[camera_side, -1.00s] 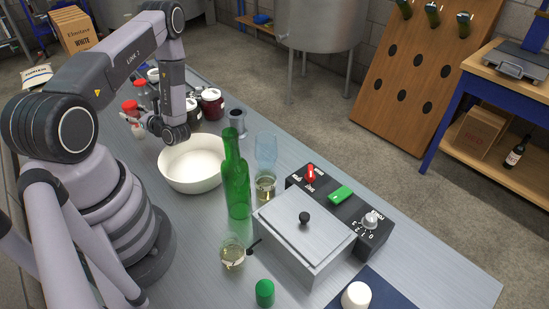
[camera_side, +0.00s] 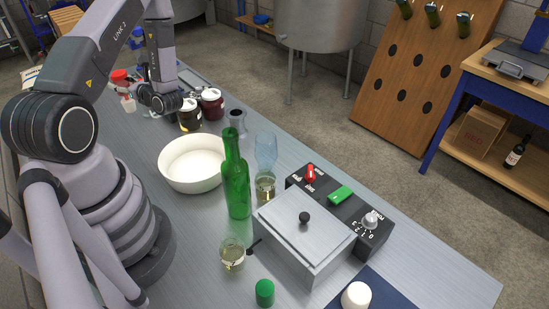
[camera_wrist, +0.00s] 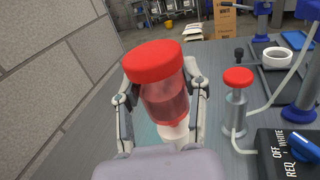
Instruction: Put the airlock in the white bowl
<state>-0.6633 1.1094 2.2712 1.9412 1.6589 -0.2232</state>
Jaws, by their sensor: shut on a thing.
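The airlock (camera_wrist: 165,85) has a red cap, a clear reddish body and a pale lower end. My gripper (camera_wrist: 160,100) is shut on its sides, with a finger on each side. In the side view the airlock (camera_side: 120,79) hangs roughly upright above the far left of the bench, at my gripper (camera_side: 133,92). The white bowl (camera_side: 192,174) stands on the bench, nearer the camera and to the right of the airlock. It looks empty, and my gripper is not over it.
In the wrist view a red-topped cylinder (camera_wrist: 237,100) is right of the airlock. A wall (camera_wrist: 45,60) lies left.

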